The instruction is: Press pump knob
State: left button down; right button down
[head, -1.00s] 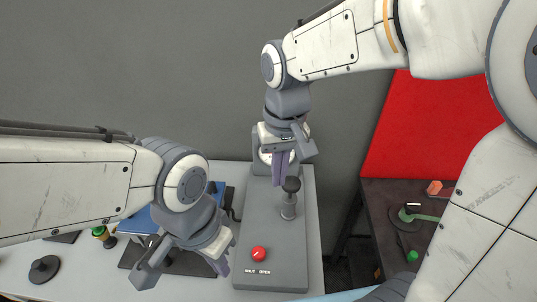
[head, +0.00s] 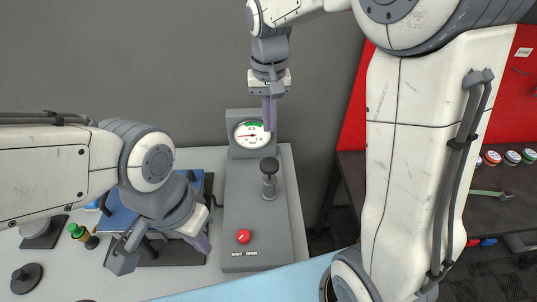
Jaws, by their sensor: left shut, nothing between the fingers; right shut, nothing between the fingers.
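The pump knob (head: 269,166) is a dark rounded cap on a short metal stem. It stands upright on the sloped grey pump panel (head: 257,218). A round gauge (head: 252,134) with a red needle and a green band is at the panel's back end. A red valve knob (head: 243,236) sits near the front, above the SHUT and OPEN labels. My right gripper (head: 268,124) is shut and empty, pointing down in front of the gauge's right side and above the pump knob, apart from it. My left gripper (head: 204,244) is shut and empty, left of the red knob.
Left of the panel, a blue object (head: 122,215) stands partly behind my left arm. A small green-topped bottle (head: 80,234) and a dark round piece (head: 26,276) are further left. A dark bench (head: 500,207) with several round items is at the right.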

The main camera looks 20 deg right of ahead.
aim_at(270, 165)
notch_tip(270, 165, down, 12)
jog(key=p, duration=0.2)
jog(key=shift+p, duration=0.35)
notch_tip(270, 165, down, 5)
jog(key=b, duration=0.3)
jog(key=shift+s+f+b, duration=0.1)
jog(key=shift+f+b, duration=0.1)
jog(key=shift+b, duration=0.15)
jog(key=shift+r, duration=0.1)
jog(key=shift+s, duration=0.1)
